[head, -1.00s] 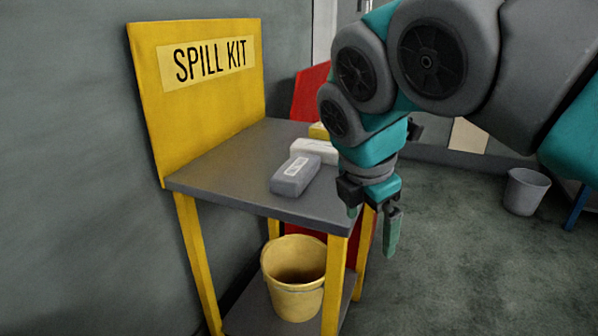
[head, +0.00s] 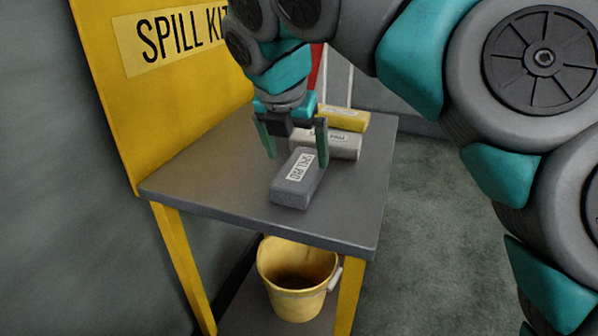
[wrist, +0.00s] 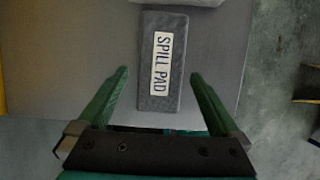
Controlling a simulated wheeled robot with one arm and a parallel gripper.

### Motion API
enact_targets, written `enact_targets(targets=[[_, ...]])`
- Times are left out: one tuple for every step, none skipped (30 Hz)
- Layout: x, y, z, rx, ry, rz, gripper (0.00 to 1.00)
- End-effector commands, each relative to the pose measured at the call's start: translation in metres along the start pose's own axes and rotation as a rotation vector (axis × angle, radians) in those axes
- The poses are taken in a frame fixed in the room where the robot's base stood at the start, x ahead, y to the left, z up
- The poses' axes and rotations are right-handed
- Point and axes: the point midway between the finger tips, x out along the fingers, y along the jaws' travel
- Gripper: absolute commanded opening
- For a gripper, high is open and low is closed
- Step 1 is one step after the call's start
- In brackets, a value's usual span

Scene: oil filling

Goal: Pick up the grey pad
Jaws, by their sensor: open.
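The grey pad (head: 293,190) lies flat on the dark grey tabletop, with a white label. In the wrist view the pad (wrist: 174,92) carries the words SPILL PAD and lies ahead of the fingertips, roughly between their lines. My gripper (head: 297,162) is open and empty, above the table at the pad's far end, with one finger to each side. In the wrist view my gripper (wrist: 158,74) shows both green fingers apart, with nothing between them but the near part of the pad's line. I cannot tell the exact height of the fingertips above the table.
A white pad (head: 338,147) and a yellow pad (head: 345,118) lie behind the grey one on the table (head: 215,205). A yellow SPILL KIT board (head: 100,60) stands at the left edge. A yellow bucket (head: 298,290) is on the lower shelf. The tabletop's left part is clear.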

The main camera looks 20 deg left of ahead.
Motion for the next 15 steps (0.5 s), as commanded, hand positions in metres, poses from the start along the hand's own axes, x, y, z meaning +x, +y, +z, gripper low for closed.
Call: enact_targets(targets=[[0.005, 0.000, -0.001, -0.002, 0.003, 0.001, 1.00], [0.008, 0.000, 0.000, -0.002, 0.003, 0.002, 1.00], [0.013, 0.000, 0.000, -0.003, 0.002, 0.002, 1.00], [0.018, 0.000, 0.001, -0.003, 0.002, 0.003, 1.00], [0.022, -0.001, 0.002, -0.002, 0.002, 0.002, 1.00], [0.029, -0.001, 0.002, -0.003, 0.004, 0.002, 1.00], [0.032, -0.001, 0.002, -0.004, 0.002, 0.002, 1.00], [0.037, -0.001, 0.002, -0.004, 0.002, 0.002, 1.00], [0.042, -0.001, 0.003, -0.004, 0.001, 0.001, 1.00], [0.045, -0.001, 0.002, -0.004, 0.002, 0.001, 1.00], [0.048, -0.001, 0.002, -0.004, 0.002, 0.001, 1.00], [0.050, -0.001, 0.003, -0.003, 0.000, 0.001, 1.00], [0.051, -0.001, 0.003, -0.002, -0.001, 0.001, 1.00], [0.052, -0.001, 0.003, -0.002, -0.001, 0.001, 1.00], [0.052, -0.001, 0.003, -0.001, -0.001, 0.001, 1.00]])
